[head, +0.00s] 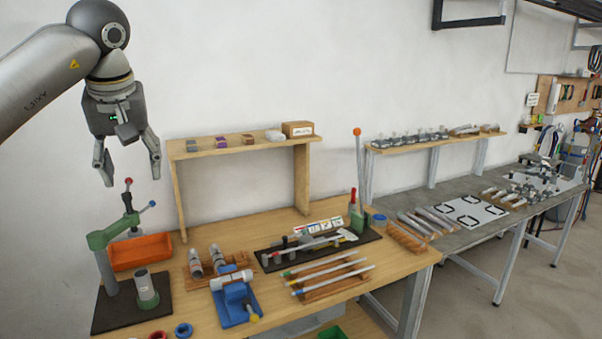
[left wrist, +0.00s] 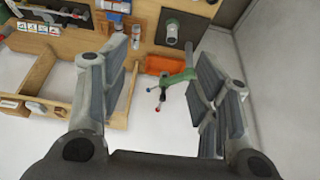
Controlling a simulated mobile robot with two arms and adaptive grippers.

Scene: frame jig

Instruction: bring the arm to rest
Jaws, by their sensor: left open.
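My left gripper (head: 127,163) hangs at the upper left in the head view, fingers pointing down and spread apart, with nothing between them. It is above the green press (head: 112,235) at the left end of the wooden bench (head: 365,272), clear of it. In the left wrist view my left gripper's fingers (left wrist: 160,95) stand wide apart. The green press (left wrist: 180,78) shows between them, farther off. My right gripper is in neither view.
An orange bin (head: 140,252) sits behind the press. A wooden shelf (head: 240,148) with small boxes stands at the bench's back. A blue vise (head: 235,303), a frame jig on a black plate (head: 318,248) and a rod rack (head: 330,280) fill the bench. A grey table (head: 470,238) extends right.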

